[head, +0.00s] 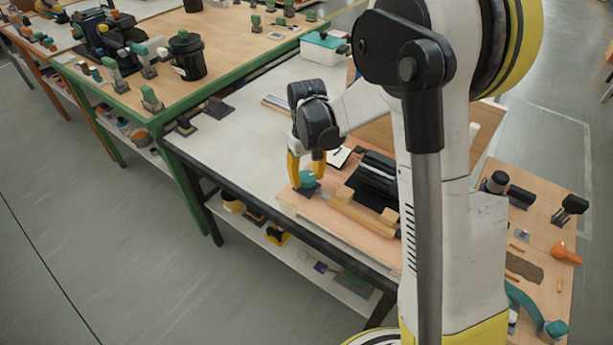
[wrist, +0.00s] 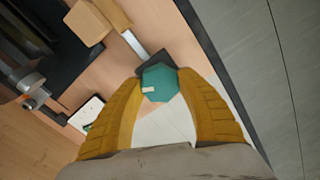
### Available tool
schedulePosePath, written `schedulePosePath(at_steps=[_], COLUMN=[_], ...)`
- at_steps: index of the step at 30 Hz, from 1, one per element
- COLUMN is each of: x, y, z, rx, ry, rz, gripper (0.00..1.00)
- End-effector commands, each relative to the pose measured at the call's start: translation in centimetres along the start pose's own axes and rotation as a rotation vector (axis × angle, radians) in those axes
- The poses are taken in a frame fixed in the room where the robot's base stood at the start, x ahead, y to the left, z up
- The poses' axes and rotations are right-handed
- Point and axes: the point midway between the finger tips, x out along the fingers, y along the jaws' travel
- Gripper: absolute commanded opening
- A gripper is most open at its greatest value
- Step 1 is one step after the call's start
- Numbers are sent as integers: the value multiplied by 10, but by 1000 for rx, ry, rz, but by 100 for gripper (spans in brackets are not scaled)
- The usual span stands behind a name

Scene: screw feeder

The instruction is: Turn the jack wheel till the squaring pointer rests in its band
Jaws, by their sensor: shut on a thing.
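The jack wheel is a teal knob (head: 307,179) near the left front corner of a wooden board. It also shows in the wrist view (wrist: 158,84), with a small pale mark on its top. My gripper (head: 306,178) points down with its yellow fingers on both sides of the knob, shut on it; the fingertips also show around the knob in the wrist view (wrist: 160,82). A white card (wrist: 86,114) with a dark mark lies on the board left of the fingers in the wrist view; I cannot tell whether it carries the pointer and band.
Beside the knob stands a dark machine with a black roller (head: 378,172) and wooden blocks (head: 362,213). The table's dark front edge (head: 262,219) is close to my gripper. A teal-lidded box (head: 323,48) stands at the back.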

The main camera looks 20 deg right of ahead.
Motion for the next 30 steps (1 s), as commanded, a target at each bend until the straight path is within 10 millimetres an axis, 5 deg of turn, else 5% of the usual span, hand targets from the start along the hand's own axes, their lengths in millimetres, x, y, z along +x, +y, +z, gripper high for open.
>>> schedulePosePath(at_steps=[5,6,8,20,30], x=[0,0,0,-9,-80], y=[2,2,2,0,1], z=[0,0,0,0,1], rx=[1,1,1,-1,0], ry=[0,-1,-1,-1,-1], rz=[3,3,3,1,2], gripper=[13,56,69,69,69])
